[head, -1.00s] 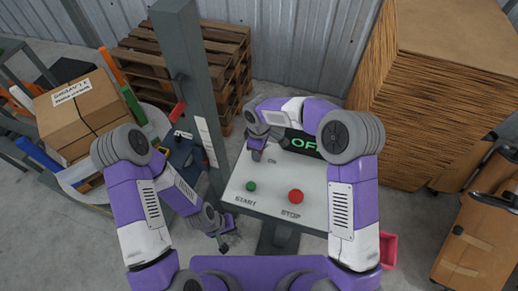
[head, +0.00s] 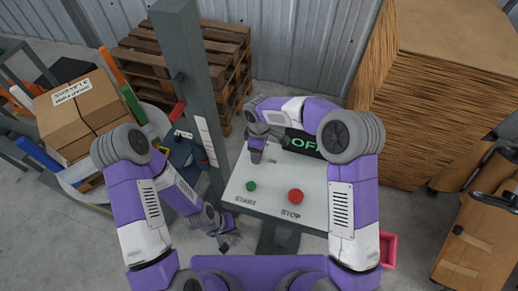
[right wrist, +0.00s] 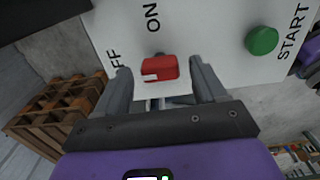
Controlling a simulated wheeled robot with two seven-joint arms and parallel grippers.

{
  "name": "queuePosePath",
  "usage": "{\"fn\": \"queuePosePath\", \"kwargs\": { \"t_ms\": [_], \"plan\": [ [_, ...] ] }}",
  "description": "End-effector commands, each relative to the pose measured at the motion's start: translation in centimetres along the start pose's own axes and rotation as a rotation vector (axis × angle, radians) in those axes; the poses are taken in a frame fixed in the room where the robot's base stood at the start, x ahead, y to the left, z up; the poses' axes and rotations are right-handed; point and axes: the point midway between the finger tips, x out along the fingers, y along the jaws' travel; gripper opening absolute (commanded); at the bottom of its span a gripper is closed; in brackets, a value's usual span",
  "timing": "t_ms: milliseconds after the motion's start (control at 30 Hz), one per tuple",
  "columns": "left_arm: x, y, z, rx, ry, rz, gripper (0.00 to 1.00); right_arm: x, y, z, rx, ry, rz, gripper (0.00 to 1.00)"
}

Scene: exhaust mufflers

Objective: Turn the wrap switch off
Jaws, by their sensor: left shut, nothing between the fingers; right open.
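The red wrap switch (right wrist: 160,68) shows in the right wrist view on the pale control panel (right wrist: 215,30), beside the letters ON and a partly cut-off OFF. A small white mark is at its left end. My right gripper (right wrist: 157,76) is open, with one finger on each side of the switch; I cannot tell whether they touch it. In the head view my right gripper (head: 256,157) is over the panel's upper left and hides the switch. The dark display (head: 302,144) reads OF in green, the rest hidden by my arm. My left gripper (head: 229,242) is shut and empty, left of the panel.
A green START button (head: 251,186) and a red STOP button (head: 295,196) sit on the panel's near part. A grey post (head: 190,80) rises left of it. A cardboard box (head: 80,115), wooden pallets (head: 180,50) and a large cardboard stack (head: 420,90) stand around.

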Motion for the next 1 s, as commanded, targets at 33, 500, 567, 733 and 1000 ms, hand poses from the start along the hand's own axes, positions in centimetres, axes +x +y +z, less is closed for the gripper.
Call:
{"fn": "queuePosePath", "kwargs": {
  "t_ms": [33, 500, 567, 733, 1000],
  "plan": [
    [0.0, 0.0, 0.0, 0.0, 0.0, 0.0, 0.0, 0.0, 0.0, 0.0, 0.0, -0.001, -0.001, 0.7],
    [-0.2, 0.1, 0.0, 0.0, 0.0, 0.0, 0.0, -5.3, 0.0, -0.1, 0.0, 0.002, 0.002, 0.7],
    [-0.2, 0.1, 0.0, 0.0, 0.0, 0.0, 0.0, -6.2, 0.1, 0.0, 0.0, 0.001, 0.003, 0.7],
    [-0.3, 0.1, 0.0, 0.0, 0.0, 0.0, 0.0, -7.4, 0.0, 0.0, 0.0, 0.0, 0.0, 0.7],
    [-0.3, 0.1, 0.0, 0.0, 0.0, 0.0, 0.0, -7.6, 0.0, 0.0, 0.0, 0.0, -0.001, 0.7]
  ]
}}
